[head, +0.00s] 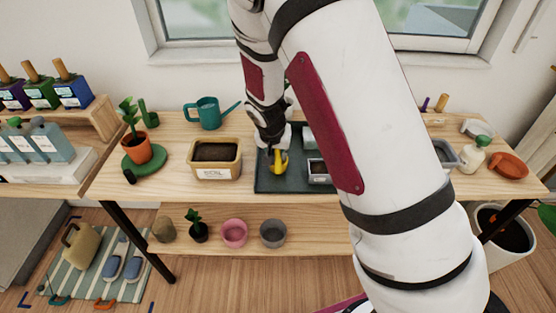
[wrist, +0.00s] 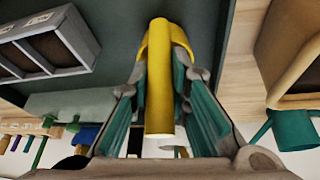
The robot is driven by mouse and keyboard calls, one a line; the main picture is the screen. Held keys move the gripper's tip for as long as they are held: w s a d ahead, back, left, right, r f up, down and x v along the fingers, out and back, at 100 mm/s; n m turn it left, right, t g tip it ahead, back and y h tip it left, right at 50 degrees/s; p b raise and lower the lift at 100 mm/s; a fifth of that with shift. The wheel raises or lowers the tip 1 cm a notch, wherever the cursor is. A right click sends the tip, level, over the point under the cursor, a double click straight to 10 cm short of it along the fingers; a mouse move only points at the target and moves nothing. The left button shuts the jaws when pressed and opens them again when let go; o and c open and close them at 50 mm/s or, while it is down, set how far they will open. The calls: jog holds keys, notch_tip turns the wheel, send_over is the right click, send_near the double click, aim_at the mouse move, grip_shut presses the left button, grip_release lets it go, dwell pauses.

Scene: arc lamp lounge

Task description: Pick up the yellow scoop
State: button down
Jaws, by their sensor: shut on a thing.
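The yellow scoop (head: 279,163) shows in the head view at my gripper (head: 270,150), over the dark tray (head: 268,184) on the wooden table. In the wrist view the scoop's yellow handle (wrist: 160,85) runs lengthwise between the two fingers of my gripper (wrist: 165,95). The teal finger pads lie on either side of it, and the gripper is shut on it. A wider yellow part shows beyond the fingertips, against the dark tray surface (wrist: 215,25). I cannot tell whether the scoop still touches the tray.
A soil box (head: 215,172) stands just left of the tray, with a teal watering can (head: 208,112) behind it. A grey seedling container (head: 318,172) sits in the tray. A potted plant (head: 136,147) is farther left. My arm hides much of the table's right half.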

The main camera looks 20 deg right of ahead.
jog(key=shift+r, duration=0.1)
jog(key=shift+r, duration=0.45)
jog(key=v, duration=0.2)
jog(key=shift+s+d+r, duration=0.1)
jog(key=shift+s+r, duration=0.05)
jog(key=shift+r, duration=0.25)
jog(key=s+a+r+p, duration=0.1)
jog(key=s+a+p, duration=0.1)
jog(key=s, duration=1.3)
jog(key=shift+a+r, duration=0.15)
jog(key=shift+w+a, duration=0.1)
